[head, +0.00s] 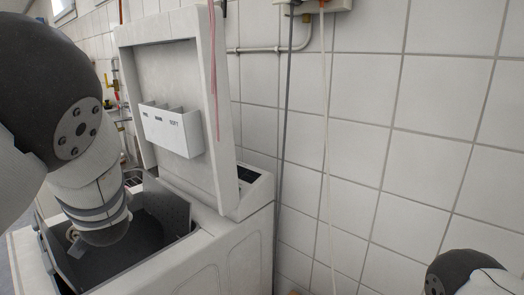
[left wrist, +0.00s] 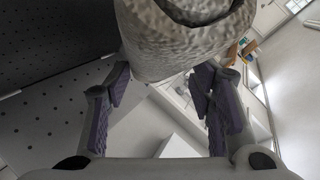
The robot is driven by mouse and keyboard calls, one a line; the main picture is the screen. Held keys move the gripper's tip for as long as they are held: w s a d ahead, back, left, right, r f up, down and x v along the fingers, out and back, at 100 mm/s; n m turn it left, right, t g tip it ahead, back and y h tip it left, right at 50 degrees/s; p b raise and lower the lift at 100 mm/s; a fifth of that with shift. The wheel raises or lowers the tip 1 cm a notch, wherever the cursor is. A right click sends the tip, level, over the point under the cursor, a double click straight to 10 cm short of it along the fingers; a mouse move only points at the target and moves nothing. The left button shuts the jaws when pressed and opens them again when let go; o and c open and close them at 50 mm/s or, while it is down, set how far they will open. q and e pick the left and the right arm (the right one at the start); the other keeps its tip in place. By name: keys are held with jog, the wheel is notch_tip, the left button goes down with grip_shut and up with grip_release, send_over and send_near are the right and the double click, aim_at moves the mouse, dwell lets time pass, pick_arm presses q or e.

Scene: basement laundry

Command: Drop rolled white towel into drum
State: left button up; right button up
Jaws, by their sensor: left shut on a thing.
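In the left wrist view the rolled white towel (left wrist: 185,38), a textured roll with its spiral end showing, is held between the purple-padded fingers of my left gripper (left wrist: 162,80). A dark perforated drum wall (left wrist: 60,38) fills the left of that view, beside the towel. In the head view my left arm reaches down into the top opening of the white washer (head: 235,245). The arm's end hides the left gripper and the towel there. Dark grey surfaces (head: 145,240) show inside the opening. My right gripper is out of the picture; only part of that arm shows at the lower right.
The washer's raised lid (head: 180,75) stands behind the opening, with a white three-slot dispenser (head: 172,130) on its inner face. A tiled wall (head: 350,120) with pipes and hanging hoses closes off the right and back.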

pick_arm(q)
notch_tip(320, 180, down, 5)
jog(key=shift+s+d+f+b, duration=0.1)
jog(key=shift+b, duration=0.75)
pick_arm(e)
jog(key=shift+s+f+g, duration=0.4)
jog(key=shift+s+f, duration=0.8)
pick_arm(q)
jog(key=shift+r, duration=0.2)
jog(key=o, duration=1.6)
jog(key=v, duration=0.7)
jog(key=shift+s+d+r, duration=0.1)
jog(key=shift+s, duration=0.1)
